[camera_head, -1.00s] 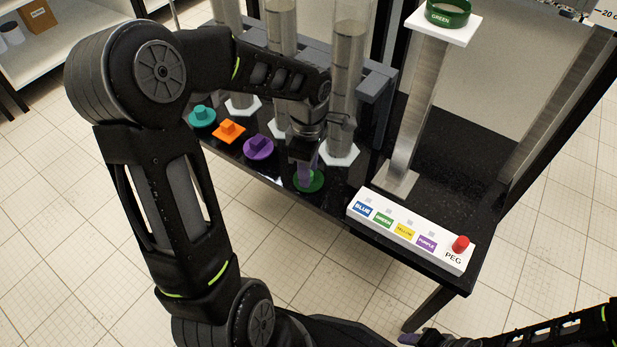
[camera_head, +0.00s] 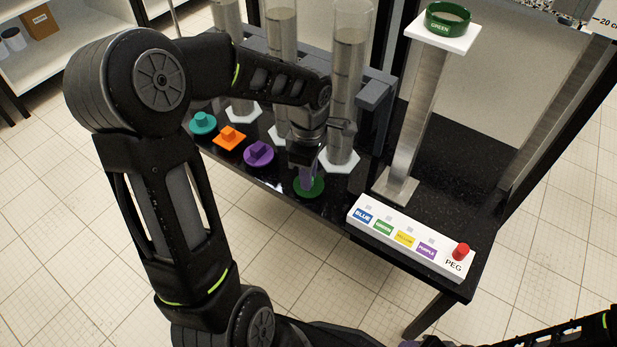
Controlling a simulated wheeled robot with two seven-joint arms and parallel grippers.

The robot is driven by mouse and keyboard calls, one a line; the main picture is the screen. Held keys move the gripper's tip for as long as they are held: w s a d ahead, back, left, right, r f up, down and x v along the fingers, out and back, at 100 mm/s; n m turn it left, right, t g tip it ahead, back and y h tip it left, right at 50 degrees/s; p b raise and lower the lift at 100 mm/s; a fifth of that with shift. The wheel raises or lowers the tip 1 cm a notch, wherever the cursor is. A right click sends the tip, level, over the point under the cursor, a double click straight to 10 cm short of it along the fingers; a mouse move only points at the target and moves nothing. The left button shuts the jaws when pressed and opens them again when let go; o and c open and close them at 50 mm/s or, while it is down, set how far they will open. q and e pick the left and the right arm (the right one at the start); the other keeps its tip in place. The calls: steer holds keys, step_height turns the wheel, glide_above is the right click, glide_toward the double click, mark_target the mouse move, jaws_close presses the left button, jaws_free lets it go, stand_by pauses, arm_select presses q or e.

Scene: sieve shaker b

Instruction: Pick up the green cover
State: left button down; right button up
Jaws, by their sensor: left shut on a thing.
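The green cover (camera_head: 309,189) is a round green disc at the front edge of the black table, right of the purple cover. My left gripper (camera_head: 306,172) points down on it from above and is shut on it; the fingers hide its middle and grip part. I cannot tell whether the cover is lifted clear of the table. Only part of my right arm shows at the bottom right corner; its gripper is not clearly in view.
A teal cover (camera_head: 202,122), an orange cover (camera_head: 229,138) and a purple cover (camera_head: 258,153) lie to the left. Clear cylinders (camera_head: 345,100) stand behind. A white label panel (camera_head: 408,238) with a red peg (camera_head: 461,251) lies right. A green ring (camera_head: 447,18) sits on a tall stand (camera_head: 415,130).

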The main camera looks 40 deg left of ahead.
arm_select(q)
step_height(320, 180, up, 10)
steer(key=p, duration=0.2)
steer(key=shift+f+p, duration=0.25)
steer(key=shift+p, duration=0.05)
arm_select(e)
steer(key=r, duration=0.3)
steer(key=shift+s+a, duration=0.4)
